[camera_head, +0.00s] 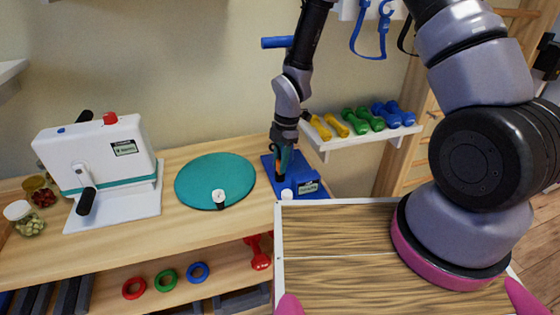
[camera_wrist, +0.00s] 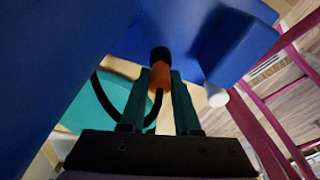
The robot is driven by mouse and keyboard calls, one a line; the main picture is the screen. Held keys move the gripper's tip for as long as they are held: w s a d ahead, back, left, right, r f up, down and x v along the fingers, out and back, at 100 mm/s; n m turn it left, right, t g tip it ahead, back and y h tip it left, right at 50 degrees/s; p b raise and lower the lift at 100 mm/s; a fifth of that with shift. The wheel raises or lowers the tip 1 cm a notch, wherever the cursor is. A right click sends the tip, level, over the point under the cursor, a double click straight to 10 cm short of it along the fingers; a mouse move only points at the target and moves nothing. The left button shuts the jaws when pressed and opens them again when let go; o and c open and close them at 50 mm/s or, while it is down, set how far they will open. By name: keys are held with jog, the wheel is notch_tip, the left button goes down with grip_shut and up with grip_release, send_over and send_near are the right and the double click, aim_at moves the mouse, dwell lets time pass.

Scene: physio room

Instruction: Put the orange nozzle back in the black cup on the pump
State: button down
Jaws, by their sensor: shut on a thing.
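The blue pump (camera_head: 308,191) stands on the wooden bench behind the tray, in the middle of the head view. Its blue body (camera_wrist: 210,45) fills much of the upper wrist view. My gripper (camera_head: 283,165) points down over the pump's left part. In the wrist view its teal fingers (camera_wrist: 160,85) are shut on the orange nozzle (camera_wrist: 160,76). A black hose (camera_wrist: 154,112) curves from the nozzle. A black piece (camera_wrist: 159,54) is at the nozzle's far end, close to the blue body; I cannot tell whether it is the cup or the nozzle's tip.
A teal disc (camera_head: 195,182) with a white-faced watch (camera_head: 219,198) lies left of the pump. A white hand-crank machine (camera_head: 97,152) stands further left. Coloured dumbbells (camera_head: 362,120) sit on a wall shelf at right. A wooden-surfaced tray (camera_head: 340,270) is in front.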

jog(key=shift+f, duration=0.3)
dwell(0.5)
jog(key=c, duration=0.5)
grip_release()
jog(key=shift+c, duration=0.2)
jog(key=shift+r, duration=3.5)
